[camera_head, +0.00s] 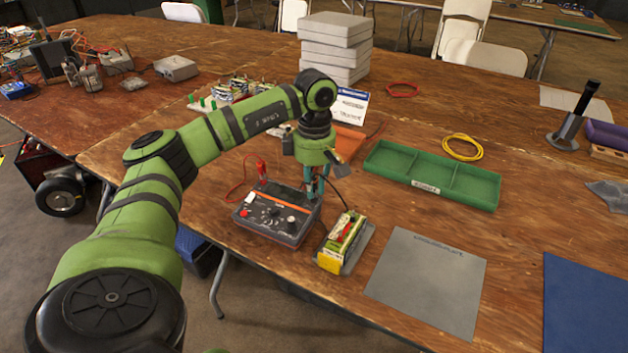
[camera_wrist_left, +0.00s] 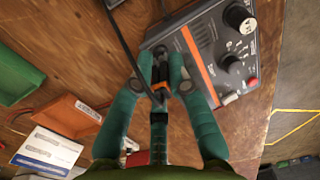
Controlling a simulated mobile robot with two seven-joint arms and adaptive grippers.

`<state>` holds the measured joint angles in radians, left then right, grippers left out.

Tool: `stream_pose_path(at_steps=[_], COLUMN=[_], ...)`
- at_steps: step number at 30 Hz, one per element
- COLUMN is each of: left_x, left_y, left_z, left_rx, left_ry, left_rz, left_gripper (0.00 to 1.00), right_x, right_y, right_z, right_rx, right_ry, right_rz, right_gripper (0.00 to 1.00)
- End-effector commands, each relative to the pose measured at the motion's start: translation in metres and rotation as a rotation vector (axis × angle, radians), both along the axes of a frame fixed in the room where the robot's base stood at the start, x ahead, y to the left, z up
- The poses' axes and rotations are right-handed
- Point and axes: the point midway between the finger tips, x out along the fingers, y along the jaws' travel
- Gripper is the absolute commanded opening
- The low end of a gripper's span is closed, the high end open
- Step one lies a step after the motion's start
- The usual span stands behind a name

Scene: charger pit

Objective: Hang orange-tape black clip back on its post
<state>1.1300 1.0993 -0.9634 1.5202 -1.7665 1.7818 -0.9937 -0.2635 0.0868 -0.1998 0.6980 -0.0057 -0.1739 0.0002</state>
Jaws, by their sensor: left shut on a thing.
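My left gripper (camera_head: 316,187) is pointing down at the back right edge of the charger (camera_head: 278,214), a dark box with knobs and an orange stripe. In the left wrist view its teal fingers (camera_wrist_left: 161,62) are shut on the black clip (camera_wrist_left: 160,72), which shows a bit of orange tape. A black cable runs from the clip. The charger (camera_wrist_left: 208,45) lies just right of the fingers there. A red clip (camera_head: 262,168) stands at the charger's back left. I cannot make out the black clip's post, or whether the clip touches it. My right gripper is out of view.
A yellow-ended device (camera_head: 330,262) on a grey plate stands right of the charger. A green divided tray (camera_head: 384,160), an orange bin (camera_head: 346,140) and a white card (camera_head: 350,108) lie behind. A grey mat (camera_head: 428,282) lies bare at the front right.

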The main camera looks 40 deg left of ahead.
Motion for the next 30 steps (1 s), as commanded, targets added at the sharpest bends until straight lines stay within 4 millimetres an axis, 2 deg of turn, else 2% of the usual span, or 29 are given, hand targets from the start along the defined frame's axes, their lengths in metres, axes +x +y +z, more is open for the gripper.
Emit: stream_pose_path(at_steps=[9,30], left_x=[0.0001,0.0004], left_y=[0.0001,0.0002], left_z=[-0.0005,-0.0013], left_rx=[0.000,0.000], left_ry=[-0.001,-0.001], left_rz=[0.000,0.000], left_gripper=[0.00,0.00], right_x=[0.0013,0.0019], right_y=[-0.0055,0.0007], right_z=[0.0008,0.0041], right_rx=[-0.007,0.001], right_ry=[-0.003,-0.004], right_rz=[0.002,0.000], right_gripper=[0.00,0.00])
